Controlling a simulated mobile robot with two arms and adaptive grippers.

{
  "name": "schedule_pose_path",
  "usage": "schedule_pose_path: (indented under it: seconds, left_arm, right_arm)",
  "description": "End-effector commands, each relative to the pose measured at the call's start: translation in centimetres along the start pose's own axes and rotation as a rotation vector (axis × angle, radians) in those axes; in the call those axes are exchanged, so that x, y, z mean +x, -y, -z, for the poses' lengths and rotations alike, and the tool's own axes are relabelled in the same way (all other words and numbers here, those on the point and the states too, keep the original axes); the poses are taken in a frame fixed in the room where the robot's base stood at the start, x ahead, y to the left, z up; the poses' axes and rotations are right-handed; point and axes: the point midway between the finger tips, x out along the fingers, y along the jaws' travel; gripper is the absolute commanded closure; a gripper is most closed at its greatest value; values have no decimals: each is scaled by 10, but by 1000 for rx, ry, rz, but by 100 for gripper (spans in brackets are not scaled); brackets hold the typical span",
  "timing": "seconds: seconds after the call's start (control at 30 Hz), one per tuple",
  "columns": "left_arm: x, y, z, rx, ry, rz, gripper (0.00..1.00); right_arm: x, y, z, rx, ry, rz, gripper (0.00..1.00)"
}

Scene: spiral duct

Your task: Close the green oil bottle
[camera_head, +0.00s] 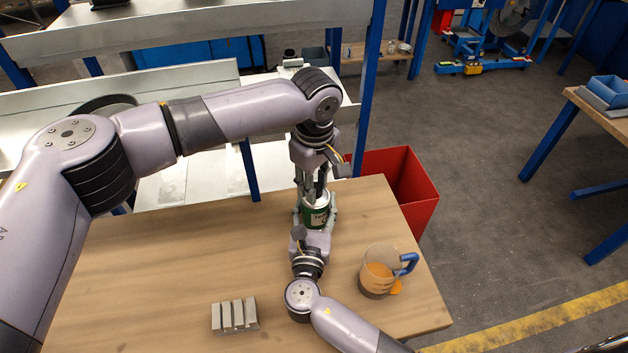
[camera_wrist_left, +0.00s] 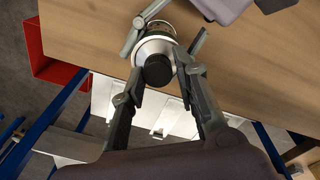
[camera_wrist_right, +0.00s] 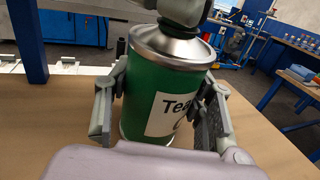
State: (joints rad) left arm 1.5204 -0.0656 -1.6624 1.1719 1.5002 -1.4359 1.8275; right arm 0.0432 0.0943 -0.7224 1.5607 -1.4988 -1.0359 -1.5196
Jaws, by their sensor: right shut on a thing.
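The green oil bottle (camera_head: 317,216) stands upright on the wooden table; its label and silver conical top show in the right wrist view (camera_wrist_right: 150,90). My right gripper (camera_wrist_right: 160,108) is shut on the bottle's body, one finger on each side. My left gripper (camera_head: 317,190) points down from above the bottle. In the left wrist view its fingers (camera_wrist_left: 160,82) stand apart, one on each side of the bottle's round black top (camera_wrist_left: 157,70), with gaps visible. I cannot tell whether this black top is seated on the neck, which is partly hidden.
A measuring jug (camera_head: 378,272) with orange liquid and a blue handle stands right of the bottle. A grey slotted block (camera_head: 235,315) lies at the front. A red bin (camera_head: 402,180) is beyond the table's far right edge. The table's left part is clear.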

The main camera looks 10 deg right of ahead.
Motion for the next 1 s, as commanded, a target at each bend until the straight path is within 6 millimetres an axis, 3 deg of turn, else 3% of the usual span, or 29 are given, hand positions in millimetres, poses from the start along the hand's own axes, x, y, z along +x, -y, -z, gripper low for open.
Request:
schedule_pose_path:
  seconds: [0.03, 0.23, 0.53, 0.83, 1.0]
  left_arm:
    - [2, 1, -2, 2, 2, 4, 70]
    - [1, 0, 0, -1, -1, 0, 57]
    - [-1, -1, 2, -4, -4, -3, 57]
    - [-37, -1, 2, -4, -5, -5, 57]
    - [-45, 0, 2, -4, -5, -3, 57]
  right_arm:
    - [0, 4, 8, -7, -14, 6, 100]
    - [0, 4, 8, -8, -14, 5, 100]
    - [-1, 3, 8, -8, -15, 4, 100]
    - [-1, 3, 9, -8, -16, 4, 100]
    - [-1, 3, 9, -8, -16, 4, 100]
